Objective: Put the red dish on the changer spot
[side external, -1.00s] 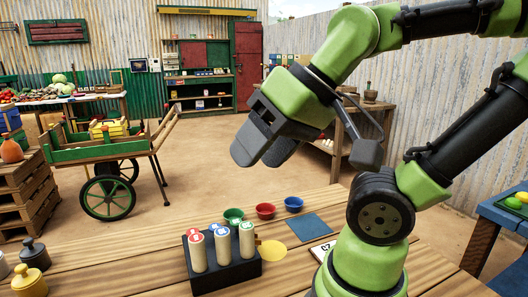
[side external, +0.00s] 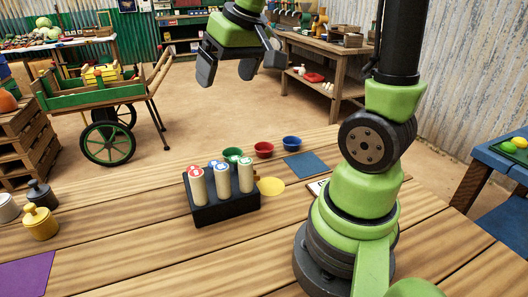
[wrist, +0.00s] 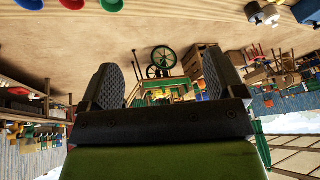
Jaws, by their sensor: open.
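The red dish (side external: 264,150) stands upright on the wooden table between a green dish (side external: 232,154) and a blue dish (side external: 291,143). It also shows, cut by the top edge, in the wrist view (wrist: 72,4). A yellow round patch (side external: 271,186), a blue square patch (side external: 306,164) and a white card (side external: 316,187), partly hidden by my arm, lie nearby. No label tells me which is the changer spot. My gripper (side external: 228,74) is open and empty, high above and apart from the dishes; its spread fingers frame the wrist view (wrist: 162,78).
A dark block (side external: 226,208) with several upright, round-topped cylinders stands in front of the green dish. The table's middle front is clear. A green cart (side external: 100,95) stands beyond the table.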

